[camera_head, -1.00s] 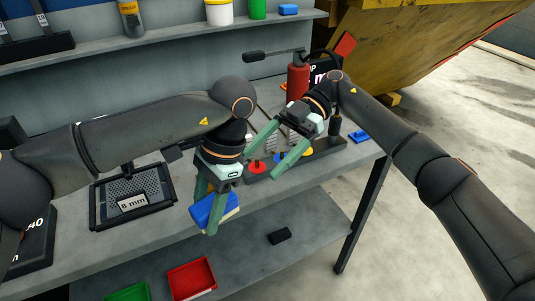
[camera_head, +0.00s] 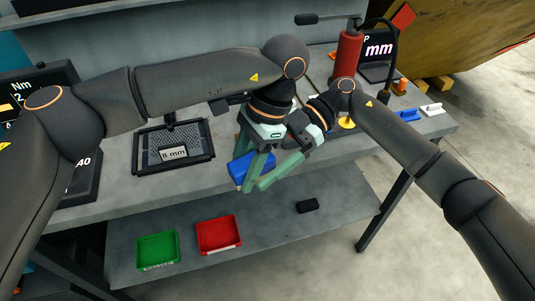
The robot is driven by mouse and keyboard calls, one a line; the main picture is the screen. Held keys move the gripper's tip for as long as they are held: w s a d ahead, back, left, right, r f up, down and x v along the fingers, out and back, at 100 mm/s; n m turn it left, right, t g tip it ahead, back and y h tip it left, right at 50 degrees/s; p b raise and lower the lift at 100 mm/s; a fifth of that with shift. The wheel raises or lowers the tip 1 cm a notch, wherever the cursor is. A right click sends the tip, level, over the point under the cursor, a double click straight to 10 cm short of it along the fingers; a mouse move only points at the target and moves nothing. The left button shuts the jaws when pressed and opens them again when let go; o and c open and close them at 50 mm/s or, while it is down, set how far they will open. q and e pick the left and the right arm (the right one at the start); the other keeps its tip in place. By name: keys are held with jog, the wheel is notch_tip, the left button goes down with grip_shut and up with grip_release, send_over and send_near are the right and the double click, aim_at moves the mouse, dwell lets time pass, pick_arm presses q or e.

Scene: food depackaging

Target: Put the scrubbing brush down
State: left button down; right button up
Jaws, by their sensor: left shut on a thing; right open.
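The blue block I take for the scrubbing brush (camera_head: 239,172) is held over the front edge of the grey workbench (camera_head: 105,202). My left gripper (camera_head: 249,172) is shut on it, with green fingers either side. My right gripper (camera_head: 273,172) is open and empty, just right of the left one. Its fingers overlap the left fingers in the picture, and I cannot tell whether they touch. The brush's bristles are hidden.
A black perforated tray (camera_head: 142,158) with an "8 mm" label stands left. A red cylinder (camera_head: 347,58) stands behind the arms. Small blue (camera_head: 408,115) and white (camera_head: 432,109) items lie at the bench's right end. Green (camera_head: 157,249) and red (camera_head: 219,235) bins sit on the lower shelf.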

jog(key=c, duration=1)
jog(key=o, duration=1)
pick_arm(q)
jog(key=shift+s+a+r+n, duration=0.2)
jog(key=shift+a+r+n, duration=0.1)
jog(key=shift+a+r, duration=0.1)
jog(key=s+a+r+n+g+h, duration=0.2)
jog(key=s+a+r+n, duration=0.3)
jog(key=a+r+n, duration=0.25)
jog(key=w+d+n, duration=0.1)
jog(key=w+d, duration=0.1)
jog(key=d, duration=0.1)
jog(key=w+d+n+h, duration=0.1)
jog(key=w+d+n, duration=0.1)
jog(key=d, duration=0.2)
jog(key=w+d+n+h, duration=0.1)
jog(key=w+d, duration=0.2)
jog(key=shift+w+d+r+n, duration=0.1)
jog(key=shift+d+r+n, duration=0.15)
jog(key=shift+r, duration=0.15)
pick_arm(e)
jog(key=v, duration=1.2)
